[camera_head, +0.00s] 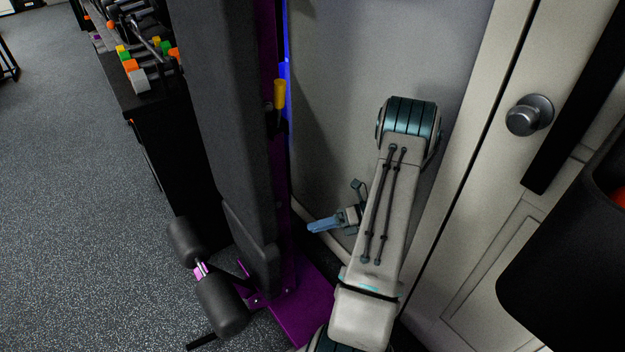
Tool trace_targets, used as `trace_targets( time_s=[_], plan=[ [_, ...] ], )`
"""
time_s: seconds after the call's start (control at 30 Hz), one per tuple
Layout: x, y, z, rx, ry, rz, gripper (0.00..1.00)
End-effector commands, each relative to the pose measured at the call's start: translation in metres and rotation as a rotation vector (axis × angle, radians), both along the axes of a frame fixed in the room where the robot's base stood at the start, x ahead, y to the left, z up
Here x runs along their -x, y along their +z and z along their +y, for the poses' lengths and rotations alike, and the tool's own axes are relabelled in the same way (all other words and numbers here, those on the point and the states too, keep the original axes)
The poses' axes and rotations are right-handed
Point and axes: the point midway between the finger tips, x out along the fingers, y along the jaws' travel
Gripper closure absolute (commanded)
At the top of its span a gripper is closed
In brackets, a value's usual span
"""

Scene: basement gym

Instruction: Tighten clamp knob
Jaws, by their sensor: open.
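A yellow knob or grip (280,94) stands out from the purple upright of the padded bench (222,110), with a dark part just below it. I cannot tell for certain whether it is the clamp knob; no other clear knob shows on the bench. My gripper (312,227) is low beside the bench's purple frame, its blue fingers pointing left. It is open, and nothing shows between the fingers. It is well below the yellow knob and apart from it. My own arm hides part of the wall and floor behind it.
Foam rollers (222,304) and a purple base plate (305,302) sit at the bench's foot. A dumbbell rack (128,92) stands behind the bench. A door with a round handle (530,115) is at the right. Speckled floor (75,210) is free at the left.

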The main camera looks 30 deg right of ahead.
Motion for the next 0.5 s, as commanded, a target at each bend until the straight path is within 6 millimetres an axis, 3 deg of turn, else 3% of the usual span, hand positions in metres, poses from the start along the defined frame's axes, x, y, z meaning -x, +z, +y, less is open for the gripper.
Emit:
trace_targets(
  time_s=[0.03, 0.5],
  plan=[
    [-0.001, 0.015, 0.002, 0.039, 0.02, -0.023, 0.36],
    [0.0, 0.101, 0.02, 0.374, 0.217, -0.268, 0.36]
  ],
)
